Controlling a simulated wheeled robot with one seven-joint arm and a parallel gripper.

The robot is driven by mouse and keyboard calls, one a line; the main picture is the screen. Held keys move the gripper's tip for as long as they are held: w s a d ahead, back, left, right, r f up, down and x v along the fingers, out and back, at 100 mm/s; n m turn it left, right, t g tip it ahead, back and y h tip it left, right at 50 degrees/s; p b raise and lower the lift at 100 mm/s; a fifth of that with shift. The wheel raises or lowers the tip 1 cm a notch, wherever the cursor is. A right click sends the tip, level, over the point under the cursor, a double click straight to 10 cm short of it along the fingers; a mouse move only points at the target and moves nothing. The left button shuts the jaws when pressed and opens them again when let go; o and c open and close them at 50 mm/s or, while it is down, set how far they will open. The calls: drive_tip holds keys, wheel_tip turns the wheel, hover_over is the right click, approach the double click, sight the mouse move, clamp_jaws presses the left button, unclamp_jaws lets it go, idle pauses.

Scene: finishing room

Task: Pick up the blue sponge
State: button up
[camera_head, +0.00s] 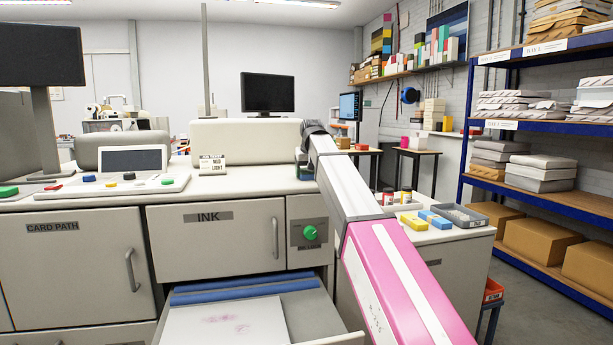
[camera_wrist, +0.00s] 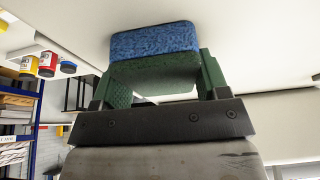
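The blue sponge (camera_wrist: 155,42), with a dark green layer on one face, sits between the fingertips of my gripper (camera_wrist: 160,78) in the wrist view. The green finger pads flank it on both sides and appear to touch it, so the gripper looks shut on it. A pale surface lies close beyond the sponge. In the head view my arm reaches to the back counter, and its tip largely hides the gripper and sponge. A separate blue block (camera_head: 436,220) lies on the right cabinet top.
A yellow block (camera_head: 413,222), a grey tray (camera_head: 461,217) and small jars (camera_head: 388,198) stand on the right cabinet. A sign (camera_head: 212,166) and a control panel (camera_head: 122,184) are on the counter left of my arm. An open drawer (camera_head: 235,320) juts out below.

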drive_tip(key=shift+c, duration=0.5)
drive_tip(key=shift+r, duration=0.1)
drive_tip(key=shift+r, duration=0.55)
wheel_tip(320, 180, up, 3)
drive_tip(key=shift+w+f, duration=0.1)
drive_tip(key=s+a+r, duration=0.5)
drive_tip(key=s+r, duration=0.2)
drive_tip(key=s, duration=0.4)
drive_tip(key=shift+w, duration=0.1)
